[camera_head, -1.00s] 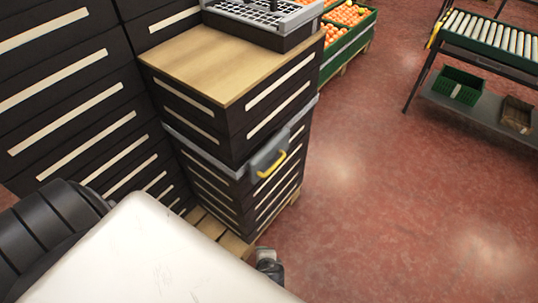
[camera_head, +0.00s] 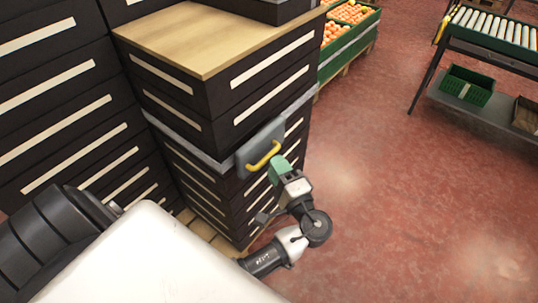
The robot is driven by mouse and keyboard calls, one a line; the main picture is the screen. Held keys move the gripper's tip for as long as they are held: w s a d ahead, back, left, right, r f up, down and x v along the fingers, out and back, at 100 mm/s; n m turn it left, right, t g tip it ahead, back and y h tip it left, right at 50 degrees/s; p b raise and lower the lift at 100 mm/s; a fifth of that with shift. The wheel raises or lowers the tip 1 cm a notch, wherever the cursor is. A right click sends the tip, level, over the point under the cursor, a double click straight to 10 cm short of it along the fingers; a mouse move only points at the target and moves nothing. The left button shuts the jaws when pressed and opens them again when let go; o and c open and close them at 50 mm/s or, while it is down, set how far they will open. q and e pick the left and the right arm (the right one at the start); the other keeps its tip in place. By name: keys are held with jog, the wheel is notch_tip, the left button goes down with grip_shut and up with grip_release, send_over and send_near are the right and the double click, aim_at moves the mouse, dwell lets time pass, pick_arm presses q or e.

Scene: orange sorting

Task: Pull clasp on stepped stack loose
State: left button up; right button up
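The stepped stack is made of dark crates with pale slots (camera_head: 185,170). A grey strap (camera_head: 185,137) runs around it. The clasp is a grey plate (camera_head: 252,152) with a yellow handle (camera_head: 264,156) on the strap at the stack's front corner.
A wooden board (camera_head: 205,38) tops the lower step, with a dark crate (camera_head: 262,10) on it. Taller dark crates (camera_head: 55,100) stand left. Green bins of oranges (camera_head: 345,45) are behind. A roller conveyor (camera_head: 495,30) stands right. The red floor (camera_head: 400,200) is clear.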

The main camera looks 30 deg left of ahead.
aim_at(269, 154)
pick_arm(q)
jog(key=shift+x, duration=2.2)
jog(key=shift+c, duration=0.3)
grip_shut()
